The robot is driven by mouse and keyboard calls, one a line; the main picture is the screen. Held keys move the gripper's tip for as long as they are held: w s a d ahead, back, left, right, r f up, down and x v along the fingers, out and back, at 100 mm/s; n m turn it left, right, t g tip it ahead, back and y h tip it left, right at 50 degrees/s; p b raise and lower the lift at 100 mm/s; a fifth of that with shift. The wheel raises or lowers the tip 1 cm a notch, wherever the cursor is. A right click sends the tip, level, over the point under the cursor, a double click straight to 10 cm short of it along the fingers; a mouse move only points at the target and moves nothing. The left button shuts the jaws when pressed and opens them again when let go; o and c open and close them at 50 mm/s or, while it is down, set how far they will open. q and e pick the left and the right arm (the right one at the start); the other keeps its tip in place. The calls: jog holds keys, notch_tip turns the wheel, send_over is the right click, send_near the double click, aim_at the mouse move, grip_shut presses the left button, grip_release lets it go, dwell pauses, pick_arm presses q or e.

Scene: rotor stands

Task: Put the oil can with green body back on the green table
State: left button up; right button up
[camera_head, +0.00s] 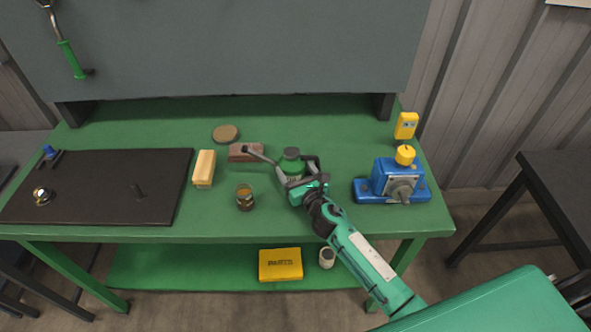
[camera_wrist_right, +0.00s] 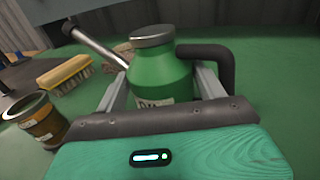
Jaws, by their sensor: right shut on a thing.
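The oil can with green body (camera_head: 291,164) is upright at the green table (camera_head: 330,125), right of the table's middle in the head view. It has a grey lid, a long grey spout pointing left and a dark handle on the right. In the right wrist view the can (camera_wrist_right: 160,80) stands between the two fingers. My right gripper (camera_head: 297,180) is shut on the can's body; its fingers show in the right wrist view (camera_wrist_right: 165,92). The can's base is hidden by the gripper, so I cannot tell whether it touches the tabletop. My left gripper is not in view.
A brown brick-like block (camera_head: 243,153) lies behind the spout. A yellow brush (camera_head: 204,168) and a small amber jar (camera_head: 245,198) are to the left. A blue machine (camera_head: 392,183) stands right, near a yellow meter (camera_head: 406,125). A dark mat (camera_head: 100,185) covers the left end.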

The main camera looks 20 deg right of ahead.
jog(key=o, duration=1.5)
jog(key=shift+r+p, duration=0.25)
jog(key=shift+p, duration=0.1)
jog(key=s, duration=0.3)
jog(key=s+d+b, duration=0.1)
jog(key=s, duration=0.3)
jog(key=s+b, duration=0.1)
jog(key=s, duration=0.3)
jog(key=shift+d+f, duration=0.2)
jog(key=shift+d, duration=0.1)
jog(key=shift+s+r, duration=0.1)
jog(key=shift+s, duration=0.35)
